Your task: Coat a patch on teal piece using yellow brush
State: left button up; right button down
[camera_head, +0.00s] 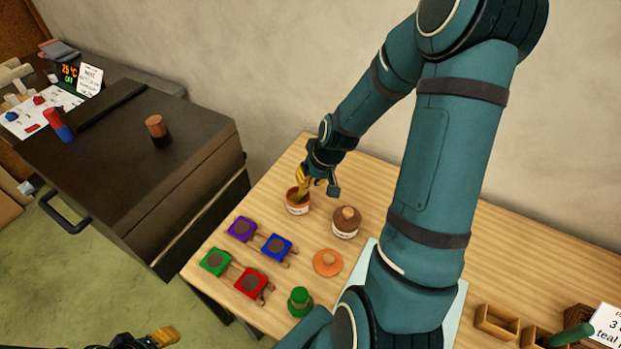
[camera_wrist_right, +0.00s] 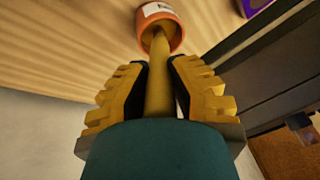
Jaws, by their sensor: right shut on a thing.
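My right gripper (camera_head: 304,186) is shut on the yellow brush (camera_wrist_right: 158,82), whose handle runs between the fingers in the right wrist view. The brush points into a small open orange pot (camera_head: 297,208), and its far end is hidden inside. The pot's white label shows in the wrist view (camera_wrist_right: 158,18). My left gripper (camera_head: 152,340) is only partly in view at the bottom left, and its opening cannot be made out. I cannot identify the teal piece; a pale sheet (camera_head: 455,318) lies mostly hidden behind my right arm.
A brown-lidded jar (camera_head: 346,222) and an orange lid (camera_head: 327,262) stand near the pot. Purple (camera_head: 242,229), blue (camera_head: 277,247), green (camera_head: 215,262) and red (camera_head: 250,284) holders sit on the left. A green knobbed object (camera_head: 300,302) and wooden boxes (camera_head: 497,322) are nearer the front.

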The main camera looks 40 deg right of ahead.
dwell(0.5)
jog(key=shift+r+p, duration=2.35)
jog(key=shift+r, duration=1.15)
